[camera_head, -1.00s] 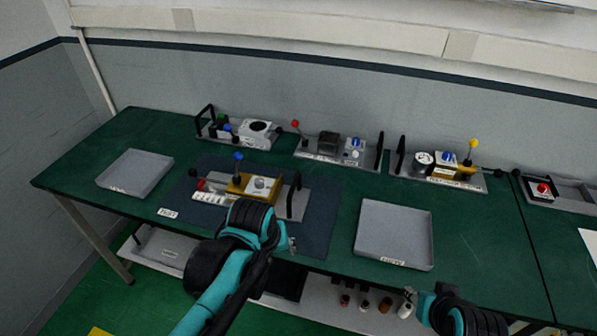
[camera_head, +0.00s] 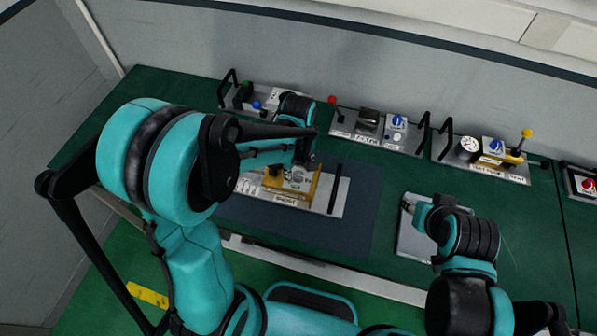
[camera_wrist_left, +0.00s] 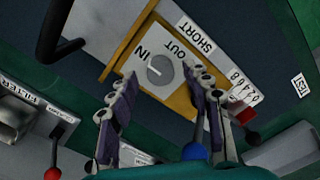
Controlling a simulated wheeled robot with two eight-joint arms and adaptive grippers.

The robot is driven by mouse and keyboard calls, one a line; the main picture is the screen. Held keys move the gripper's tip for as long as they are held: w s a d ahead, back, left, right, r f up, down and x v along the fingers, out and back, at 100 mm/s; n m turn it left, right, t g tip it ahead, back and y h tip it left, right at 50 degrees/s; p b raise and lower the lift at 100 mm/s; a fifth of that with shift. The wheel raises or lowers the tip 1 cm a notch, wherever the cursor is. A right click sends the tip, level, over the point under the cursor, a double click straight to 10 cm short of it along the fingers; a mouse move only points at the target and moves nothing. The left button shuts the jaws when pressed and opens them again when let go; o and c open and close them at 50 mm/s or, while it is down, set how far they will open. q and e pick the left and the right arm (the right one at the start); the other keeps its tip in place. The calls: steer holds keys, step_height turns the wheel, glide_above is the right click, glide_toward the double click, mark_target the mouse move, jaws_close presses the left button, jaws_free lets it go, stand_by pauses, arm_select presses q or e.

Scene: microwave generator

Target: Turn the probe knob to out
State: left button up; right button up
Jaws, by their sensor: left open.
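The probe knob (camera_wrist_left: 160,70) is a round grey knob on a white plate marked IN and OUT, on a yellow block of the fixture. The fixture (camera_head: 337,196) lies on the dark mat in the head view. My left gripper (camera_wrist_left: 163,77) is open, with one finger on each side of the knob in the wrist view. I cannot tell whether the fingers touch it. A pale mark on the knob is too small to read surely. In the head view my left gripper (camera_head: 307,163) is over the fixture, partly hiding it. My right gripper (camera_head: 408,207) is above a grey tray; its fingers are unclear.
A blue ball lever (camera_wrist_left: 195,152) and a red ball lever (camera_wrist_left: 53,174) show near the gripper in the wrist view. More fixtures (camera_head: 395,134) stand along the back of the green table. The grey tray (camera_head: 412,243) lies right of the mat (camera_head: 362,215).

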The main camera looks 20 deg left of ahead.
arm_select(q)
steer(key=shift+f, duration=0.55)
steer(key=shift+s, duration=0.1)
jaws_close()
